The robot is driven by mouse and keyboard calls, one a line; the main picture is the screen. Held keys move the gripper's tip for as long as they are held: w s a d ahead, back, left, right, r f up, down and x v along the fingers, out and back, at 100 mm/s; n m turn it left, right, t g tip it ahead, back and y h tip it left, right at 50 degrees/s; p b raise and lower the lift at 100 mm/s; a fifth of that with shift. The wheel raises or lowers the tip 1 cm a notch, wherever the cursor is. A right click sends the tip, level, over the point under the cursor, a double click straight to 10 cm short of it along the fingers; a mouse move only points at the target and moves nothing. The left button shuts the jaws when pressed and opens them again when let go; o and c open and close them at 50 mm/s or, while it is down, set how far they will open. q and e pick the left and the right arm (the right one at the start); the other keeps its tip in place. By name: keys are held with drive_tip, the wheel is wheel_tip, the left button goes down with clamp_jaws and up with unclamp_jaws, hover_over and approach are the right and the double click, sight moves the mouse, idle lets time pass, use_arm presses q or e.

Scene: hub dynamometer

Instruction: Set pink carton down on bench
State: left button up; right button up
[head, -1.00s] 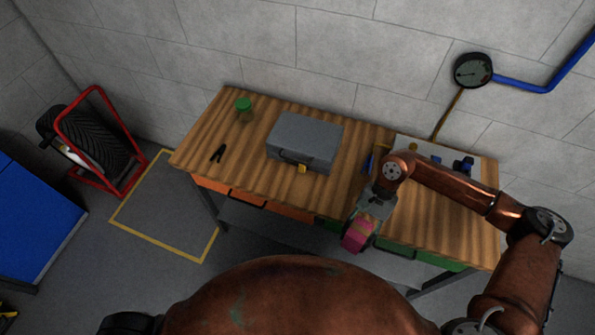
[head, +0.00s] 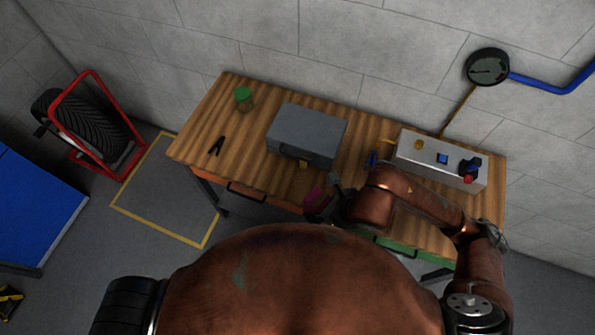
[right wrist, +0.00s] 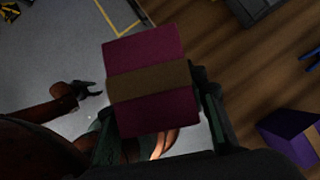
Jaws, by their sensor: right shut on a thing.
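The pink carton (head: 313,197) is in my right gripper (head: 328,192) at the bench's front edge in the head view, partly hidden by my arm. In the right wrist view the carton (right wrist: 146,52) shows a brown band and sits between the fingers of my right gripper (right wrist: 155,110). Floor shows behind much of it, with the wooden bench (head: 205,140) to its right. I cannot tell its height above the bench. My left gripper (right wrist: 88,90) shows small in the right wrist view, apart from the carton, empty with its fingers spread.
A grey toolbox (head: 305,133) with a yellow latch stands mid-bench. A green-lidded jar (head: 243,98) and black pliers (head: 216,146) are on the left. A control box (head: 440,158) is at the back right. A purple box (right wrist: 292,135) lies right of my gripper.

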drive_tip(key=shift+w+r, duration=0.1)
drive_tip(key=shift+w+d, duration=0.2)
drive_tip(key=shift+d, duration=0.05)
drive_tip(key=w+d+f, duration=0.4)
drive_tip(key=w+d+f+p, duration=0.1)
drive_tip(key=w+d+f, duration=0.3)
drive_tip(key=shift+w+d+f, duration=0.15)
drive_tip(key=shift+d, duration=0.1)
drive_tip(key=shift+w+d+f, duration=0.25)
drive_tip(key=shift+w+f, duration=0.1)
drive_tip(key=shift+f, duration=0.1)
drive_tip(key=shift+w+d+f+p, duration=0.1)
drive_tip(key=shift+f+p, duration=0.25)
drive_tip(key=shift+f, duration=0.6)
drive_tip(key=shift+w+d+f+p, duration=0.1)
drive_tip(key=shift+f+p, duration=0.2)
drive_tip(key=shift+f, duration=0.65)
drive_tip(key=o, duration=1.2)
drive_tip(key=shift+o, duration=0.2)
